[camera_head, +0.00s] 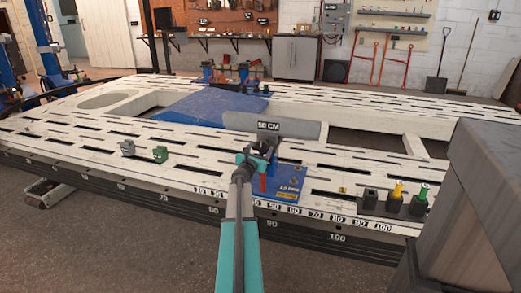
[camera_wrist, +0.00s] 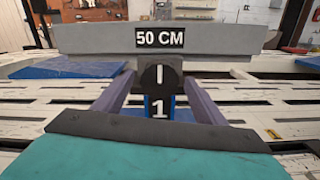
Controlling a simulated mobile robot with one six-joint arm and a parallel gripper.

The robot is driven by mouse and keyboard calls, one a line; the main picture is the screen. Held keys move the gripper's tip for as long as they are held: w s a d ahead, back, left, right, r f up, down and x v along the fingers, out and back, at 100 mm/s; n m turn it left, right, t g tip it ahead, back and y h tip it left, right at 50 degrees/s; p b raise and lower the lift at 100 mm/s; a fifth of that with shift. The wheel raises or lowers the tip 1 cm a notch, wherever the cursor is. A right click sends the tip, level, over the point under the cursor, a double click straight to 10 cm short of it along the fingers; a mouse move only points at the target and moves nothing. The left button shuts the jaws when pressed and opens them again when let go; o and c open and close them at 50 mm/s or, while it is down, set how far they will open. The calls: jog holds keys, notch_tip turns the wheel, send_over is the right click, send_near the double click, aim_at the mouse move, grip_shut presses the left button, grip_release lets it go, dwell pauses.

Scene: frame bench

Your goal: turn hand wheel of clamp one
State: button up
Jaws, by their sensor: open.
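Clamp one shows in the wrist view as a blue post (camera_wrist: 158,135) with a white "1". Its black round hand wheel (camera_wrist: 160,77) carries an upright white mark. A grey bar (camera_wrist: 90,40) labelled "50 CM" lies across just above the wheel. My gripper (camera_wrist: 158,88) is open, with one finger on each side of the wheel; I cannot tell whether they touch it. In the head view, my gripper (camera_head: 262,156) is at the bar (camera_head: 302,130), and my arm hides most of the clamp.
The white slotted bench (camera_head: 190,178) spreads all around. A blue plate (camera_head: 289,190) lies to the right of my arm. Green and grey blocks (camera_head: 160,154) stand left. Black holders with yellow (camera_head: 397,190) and green (camera_head: 421,194) tools stand right. Another blue clamp pair stands at the back.

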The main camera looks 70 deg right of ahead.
jog(key=a+p, duration=0.1)
jog(key=a, duration=1.2)
jog(key=shift+s+a, duration=0.15)
jog(key=shift+s, duration=0.25)
jog(key=shift+w, duration=0.1)
